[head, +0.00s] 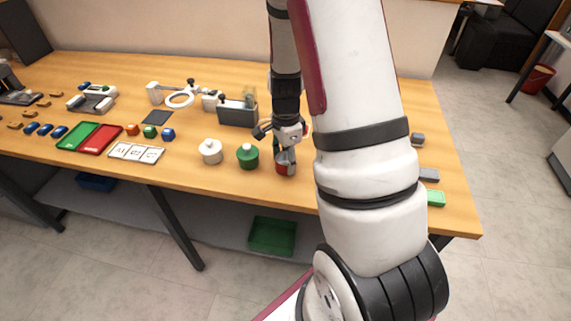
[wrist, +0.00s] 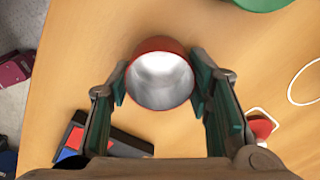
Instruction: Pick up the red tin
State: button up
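The red tin (head: 285,169) is upright at the front of the wooden table in the head view, directly under my gripper (head: 287,158). In the wrist view the red tin (wrist: 160,76) shows a red side and a pale, shiny top. My gripper (wrist: 160,85) has one finger on each side of it, with green inner pads very close to its left and right sides. I cannot tell whether the pads press on it or leave a thin gap. My fingers hide part of the tin in the head view.
A green jar (head: 248,156) and a white jar (head: 211,152) stand left of the tin. A grey holder (head: 238,113) is behind. Red (head: 101,139) and green (head: 78,135) trays are further left. A green block (head: 436,198) lies near the right edge.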

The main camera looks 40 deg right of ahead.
jog(key=c, duration=0.3)
jog(key=shift+c, duration=0.2)
jog(key=shift+r, duration=0.55)
notch_tip(320, 180, up, 2)
jog(key=shift+w+r, duration=0.1)
jog(key=s+a+r+p, duration=0.1)
jog(key=s+a+p, duration=0.2)
jog(key=s, duration=0.4)
jog(key=s+a+p, duration=0.3)
jog(key=s+a, duration=0.1)
jog(key=s, duration=0.3)
jog(key=shift+s+r, duration=0.2)
jog(key=shift+r, duration=0.2)
